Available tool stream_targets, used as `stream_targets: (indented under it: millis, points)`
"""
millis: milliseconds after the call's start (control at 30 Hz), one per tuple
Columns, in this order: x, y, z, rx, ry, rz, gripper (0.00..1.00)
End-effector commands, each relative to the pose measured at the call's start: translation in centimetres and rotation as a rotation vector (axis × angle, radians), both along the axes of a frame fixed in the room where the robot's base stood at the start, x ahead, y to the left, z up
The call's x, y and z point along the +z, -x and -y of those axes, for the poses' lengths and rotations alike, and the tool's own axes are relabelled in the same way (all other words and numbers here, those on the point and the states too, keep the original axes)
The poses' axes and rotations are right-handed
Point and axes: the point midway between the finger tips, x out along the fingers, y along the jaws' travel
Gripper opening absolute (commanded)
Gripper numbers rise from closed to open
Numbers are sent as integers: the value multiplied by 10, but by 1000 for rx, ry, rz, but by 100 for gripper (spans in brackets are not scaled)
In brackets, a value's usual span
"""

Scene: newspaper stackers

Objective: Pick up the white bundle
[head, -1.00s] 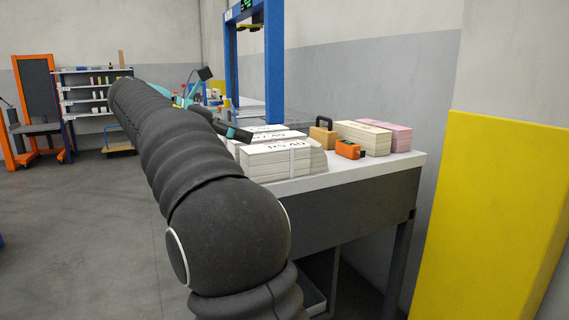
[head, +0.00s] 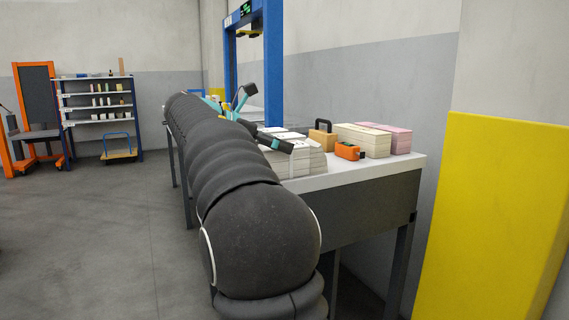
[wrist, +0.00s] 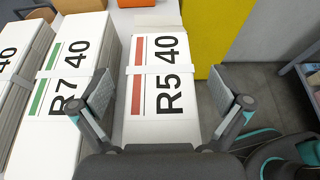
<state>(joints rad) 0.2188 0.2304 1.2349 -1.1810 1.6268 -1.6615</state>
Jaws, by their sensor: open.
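Several white newspaper bundles with pale straps lie side by side on the bench. In the wrist view, the one marked "R5 40" (wrist: 160,58) has a red stripe, and the one marked "R7 40" (wrist: 62,75) to its left has a green stripe. My gripper (wrist: 160,92) is open, its two fingers appearing on either side of the R5 bundle; the left finger overlaps the R7 bundle in the picture. I cannot tell how far above they are. In the head view, the white bundles (head: 308,162) are partly hidden by my arm and gripper.
The bench (head: 345,177) also holds an orange device (head: 348,152), a tan case with a dark handle (head: 322,138), a cream bundle (head: 362,141) and a pink bundle (head: 397,138). A blue frame (head: 273,70) rises behind. A yellow panel (head: 495,220) stands at right.

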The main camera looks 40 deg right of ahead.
Motion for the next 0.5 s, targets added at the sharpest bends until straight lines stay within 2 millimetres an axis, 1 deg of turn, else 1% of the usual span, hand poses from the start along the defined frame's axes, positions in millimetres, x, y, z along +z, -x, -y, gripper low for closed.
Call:
stream_targets:
  millis: [133,167,200,267,300,367,400,467,500]
  points:
    - [0,0,0,0,0,0,100]
    - [0,0,0,0,0,0,95]
    - [0,0,0,0,0,0,85]
    - [1,0,0,0,0,0,70]
    - [1,0,0,0,0,0,60]
    - [1,0,0,0,0,0,45]
    - [1,0,-1,0,0,0,35]
    - [0,0,0,0,0,0,20]
    - [0,0,0,0,0,0,10]
